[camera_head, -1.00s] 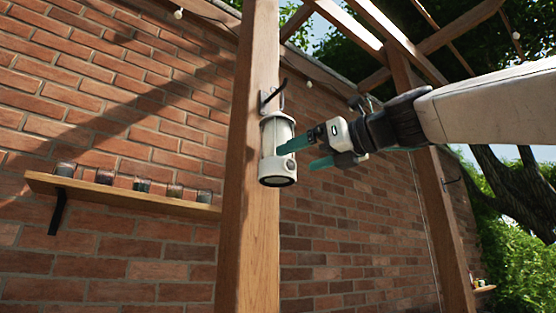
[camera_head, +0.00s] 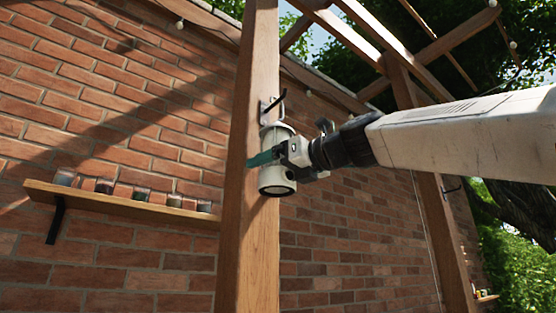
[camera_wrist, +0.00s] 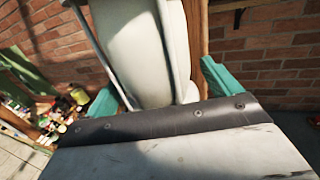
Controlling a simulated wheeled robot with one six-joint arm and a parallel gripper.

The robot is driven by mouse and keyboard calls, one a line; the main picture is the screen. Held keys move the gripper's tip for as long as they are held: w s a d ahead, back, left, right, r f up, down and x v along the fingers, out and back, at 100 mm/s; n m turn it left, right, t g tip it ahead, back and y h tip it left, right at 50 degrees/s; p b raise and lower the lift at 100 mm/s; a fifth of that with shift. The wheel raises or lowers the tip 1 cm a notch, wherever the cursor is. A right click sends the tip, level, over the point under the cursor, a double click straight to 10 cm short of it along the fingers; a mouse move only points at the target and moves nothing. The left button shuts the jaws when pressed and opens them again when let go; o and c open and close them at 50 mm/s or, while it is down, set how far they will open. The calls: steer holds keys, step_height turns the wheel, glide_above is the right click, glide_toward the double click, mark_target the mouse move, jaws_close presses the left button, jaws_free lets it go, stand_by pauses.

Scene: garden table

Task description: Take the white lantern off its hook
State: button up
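The white lantern (camera_head: 276,183) hangs upright at the dark hook (camera_head: 272,107) on the wooden post (camera_head: 248,250). In the wrist view the lantern's pale body (camera_wrist: 140,45) stands between my two teal fingers (camera_wrist: 160,88), one on each side. The fingers are wide apart, with a gap at the right finger. Whether the left finger touches the lantern cannot be told. The hook is out of the wrist view.
A wooden shelf (camera_head: 120,205) with several small jars is on the brick wall (camera_head: 110,265) left of the post. A second post (camera_head: 440,225) stands to the right beneath my arm. The space below the lantern is clear.

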steer(key=c, duration=1.1)
steer(key=shift+r, duration=0.15)
steer(key=shift+r, duration=1.3)
steer(key=v, duration=1.8)
steer(key=shift+r, duration=0.3)
steer(key=shift+r, duration=0.1)
steer(key=shift+r, duration=1.25)
steer(key=shift+w+d, duration=0.1)
